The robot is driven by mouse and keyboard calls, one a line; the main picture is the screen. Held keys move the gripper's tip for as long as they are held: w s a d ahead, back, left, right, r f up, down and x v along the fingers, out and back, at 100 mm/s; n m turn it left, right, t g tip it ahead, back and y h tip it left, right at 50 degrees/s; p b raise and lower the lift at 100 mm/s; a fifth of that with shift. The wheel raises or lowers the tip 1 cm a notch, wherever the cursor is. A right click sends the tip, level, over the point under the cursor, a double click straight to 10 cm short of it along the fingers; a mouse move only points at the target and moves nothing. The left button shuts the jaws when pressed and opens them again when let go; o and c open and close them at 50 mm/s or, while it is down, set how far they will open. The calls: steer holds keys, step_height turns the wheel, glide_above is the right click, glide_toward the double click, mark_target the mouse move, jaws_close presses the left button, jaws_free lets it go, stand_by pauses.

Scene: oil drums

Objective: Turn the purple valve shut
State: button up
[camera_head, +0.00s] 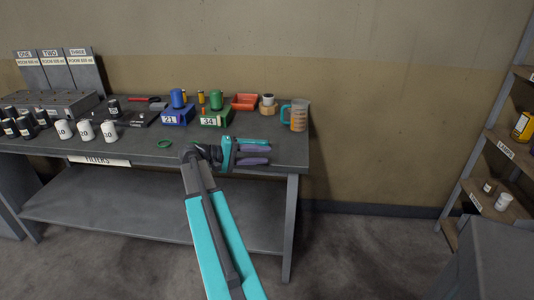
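I cannot make out a purple valve in this view. My gripper (268,155) is at the end of my teal and dark grey arm, over the front right part of the workbench (215,155). Its two purple-faced fingers point right with a gap between them, so it looks open. I see nothing held between them.
The bench carries white cans (85,130), a blue box (177,116), a green box (214,118), a red tray (245,102) and an orange-filled jug (299,116). A green ring (164,143) lies near my arm. Shelves (490,197) stand at right; floor between is clear.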

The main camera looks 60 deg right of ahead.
steer(key=w+a+f+n+t, duration=0.2)
steer(key=w+a+f+n, duration=0.1)
steer(key=a+f, duration=0.6)
steer(key=w+a+f+n+t, duration=0.1)
steer(key=w+a+f+n, duration=0.15)
steer(key=a+f, duration=0.7)
steer(key=w+a+f+n+t, duration=0.25)
steer(key=a+f, duration=0.45)
steer(key=f, duration=0.5)
steer(key=s+a+f+y, duration=0.3)
steer(key=s+a+f, duration=0.2)
steer(key=a, duration=0.6)
steer(key=s+a+f+n+y, duration=0.1)
steer(key=s+a+f+y, duration=0.3)
steer(key=a+f, duration=0.6)
steer(key=s+a+f+y, duration=0.4)
steer(key=s+a+f, duration=0.3)
steer(key=a, duration=0.5)
steer(key=shift+s+f, duration=0.4)
steer(key=shift+f, duration=0.2)
steer(key=shift+s, duration=0.15)
